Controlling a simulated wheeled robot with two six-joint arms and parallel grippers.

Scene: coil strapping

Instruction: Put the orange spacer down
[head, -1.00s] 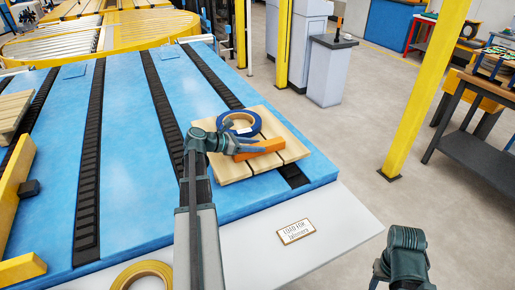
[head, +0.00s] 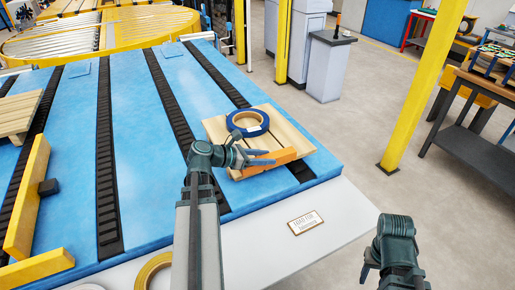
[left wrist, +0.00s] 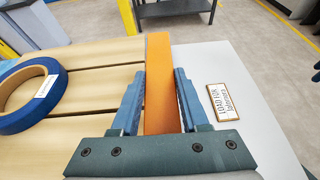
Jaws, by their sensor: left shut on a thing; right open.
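The orange spacer (head: 277,161) is a long block over the front part of a small wooden pallet (head: 217,129). My left gripper (head: 265,157) is shut on it. In the left wrist view the spacer (left wrist: 158,85) stands between the two blue fingers (left wrist: 160,105), along the pallet's right edge. I cannot tell whether it touches the slats. A blue-wrapped coil (head: 248,123) lies on the pallet behind the spacer, apart from it; it also shows in the left wrist view (left wrist: 14,118). My right gripper (head: 367,264) is open and empty, off to the right of the table.
The pallet sits at the right end of a blue deck (head: 130,140) with dark strips. A white ledge with a label plate (head: 305,223) runs along the front. A yellow ring (head: 150,268) lies at the bottom. A yellow post (head: 425,85) stands on the right.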

